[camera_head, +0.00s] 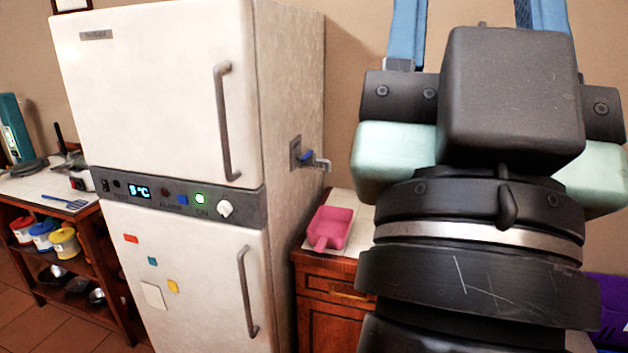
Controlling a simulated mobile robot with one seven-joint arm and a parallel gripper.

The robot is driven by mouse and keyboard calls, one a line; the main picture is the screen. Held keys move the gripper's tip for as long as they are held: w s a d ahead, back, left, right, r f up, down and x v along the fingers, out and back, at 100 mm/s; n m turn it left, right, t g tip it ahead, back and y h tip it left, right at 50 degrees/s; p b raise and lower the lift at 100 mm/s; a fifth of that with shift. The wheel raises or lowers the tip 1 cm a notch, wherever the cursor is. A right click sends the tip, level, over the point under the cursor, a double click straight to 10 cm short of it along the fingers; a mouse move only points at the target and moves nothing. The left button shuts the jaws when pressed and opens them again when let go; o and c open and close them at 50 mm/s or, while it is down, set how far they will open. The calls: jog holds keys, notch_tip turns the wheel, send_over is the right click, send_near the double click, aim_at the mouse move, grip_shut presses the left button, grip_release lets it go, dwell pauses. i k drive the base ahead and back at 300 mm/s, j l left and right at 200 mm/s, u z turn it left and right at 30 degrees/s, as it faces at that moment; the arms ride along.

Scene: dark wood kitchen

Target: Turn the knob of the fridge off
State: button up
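The white fridge (155,85) stands left of centre, with a grey control strip between its two doors. The white knob (225,209) is at the right end of the strip. A lit green light (199,198) and the label "ON" are just left of it. My gripper (470,12) is at the upper right, well apart from the knob. Its two blue fingers show with a wide gap between them, so it looks open. The fingertips are cut off by the top edge, and nothing held is visible.
The display (139,191) reads about 9 °C. Two vertical handles (224,120) (247,290) stick out from the doors. A pink scoop-like tray (331,227) lies on a wooden cabinet (330,290) right of the fridge. A shelf unit (70,235) with tubs stands left.

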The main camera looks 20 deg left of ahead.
aim_at(225, 208)
jog(key=i+j+z, duration=0.1)
jog(key=j, duration=0.2)
jog(key=i+j+z, duration=0.15)
jog(key=j, duration=0.2)
jog(key=i+j+z, duration=0.1)
jog(key=j, duration=0.2)
jog(key=i+j+z, duration=0.1)
jog(key=j, duration=0.25)
